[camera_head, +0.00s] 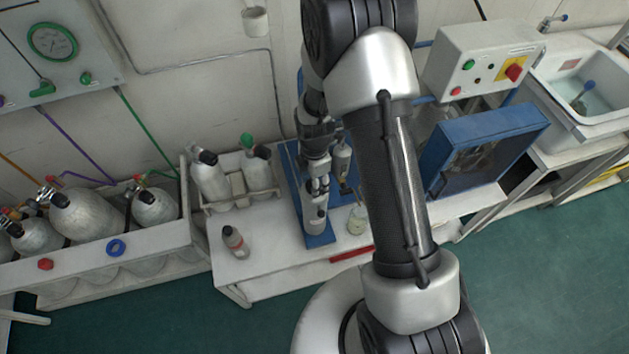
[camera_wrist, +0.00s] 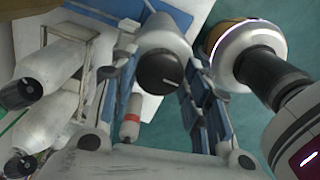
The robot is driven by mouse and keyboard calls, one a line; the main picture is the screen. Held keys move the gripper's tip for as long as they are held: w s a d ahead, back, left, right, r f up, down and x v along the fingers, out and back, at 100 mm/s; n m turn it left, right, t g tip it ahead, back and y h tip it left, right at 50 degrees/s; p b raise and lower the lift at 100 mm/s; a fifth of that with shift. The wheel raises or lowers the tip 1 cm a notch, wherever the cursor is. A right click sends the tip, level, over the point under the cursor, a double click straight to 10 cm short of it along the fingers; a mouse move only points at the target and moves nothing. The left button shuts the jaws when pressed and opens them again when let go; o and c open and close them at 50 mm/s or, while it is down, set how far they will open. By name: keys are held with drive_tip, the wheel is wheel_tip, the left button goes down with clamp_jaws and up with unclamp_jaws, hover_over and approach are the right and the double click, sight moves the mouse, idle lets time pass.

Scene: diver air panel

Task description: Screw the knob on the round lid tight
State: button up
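A round grey body (camera_wrist: 163,30) with a dark round knob (camera_wrist: 160,72) shows between my fingers in the wrist view. I take this to be the round lid's knob; a separate lid rim cannot be made out. My gripper (camera_wrist: 160,85) is open, with one finger on each side of the knob and narrow gaps beside it. In the head view my gripper (camera_head: 318,185) points down over a grey cylinder (camera_head: 315,220) on a blue board. The knob is hidden there by my gripper.
The blue board (camera_head: 320,239) lies on a white bench (camera_head: 262,285). A grey bottle with a red band (camera_head: 235,242) and a small glass jar (camera_head: 357,219) stand nearby. A blue open box (camera_head: 485,145) is to the right; racked gas cylinders (camera_head: 90,215) are left.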

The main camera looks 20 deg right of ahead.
drive_tip(key=c, duration=0.5)
